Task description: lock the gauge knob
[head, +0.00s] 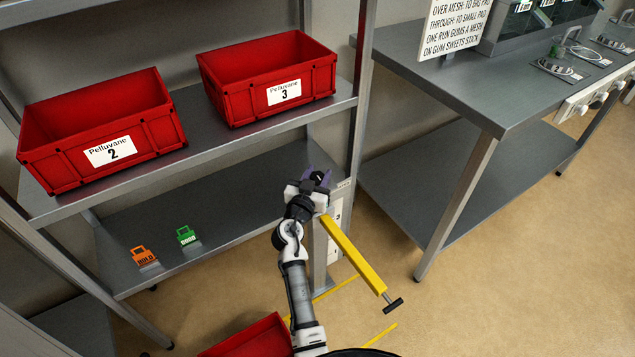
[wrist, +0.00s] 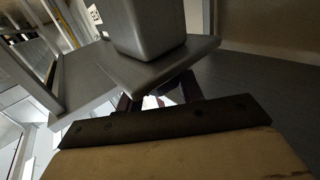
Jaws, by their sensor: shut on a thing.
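My gripper (head: 316,178) is at the front right corner post of the shelf rack, with its purple fingers around a small dark knob (head: 319,176). It is shut on this knob, most of which the fingers hide. A yellow bar (head: 352,252) runs from just below my gripper toward the lower right and ends in a dark T-shaped handle (head: 393,303). I cannot tell how the bar joins the knob. In the wrist view my fingers (wrist: 160,100) reach up under a grey metal plate with a block on it (wrist: 150,30); the knob is not clear there.
Red bins labelled 2 (head: 110,150) and 3 (head: 285,92) stand on the upper shelf. An orange tag (head: 143,256) and a green tag (head: 186,236) are on the lower shelf. A grey table (head: 440,75) stands at the right. Another red bin (head: 250,340) is low in front.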

